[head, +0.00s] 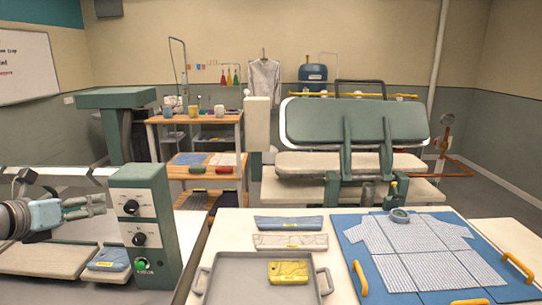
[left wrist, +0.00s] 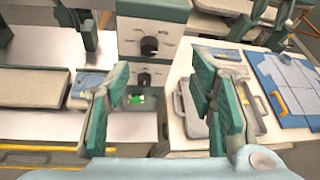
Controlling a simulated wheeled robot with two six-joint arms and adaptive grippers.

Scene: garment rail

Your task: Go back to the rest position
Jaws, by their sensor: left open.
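My left gripper (head: 98,203) reaches in from the left in the head view, above the left bench and just left of the green control box (head: 153,185). It is empty, and its fingers look close together from this side. In the left wrist view, the two green fingers of my left gripper (left wrist: 160,72) stand wide apart with nothing between them. Beyond them are the control box's knobs (left wrist: 149,46) and a lit green button. My right gripper shows in neither view.
A blue folded cloth (head: 108,260) lies on the left bench. A blue folding board (head: 352,237) carries a striped shirt (head: 412,245). A green press (head: 355,121) stands behind.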

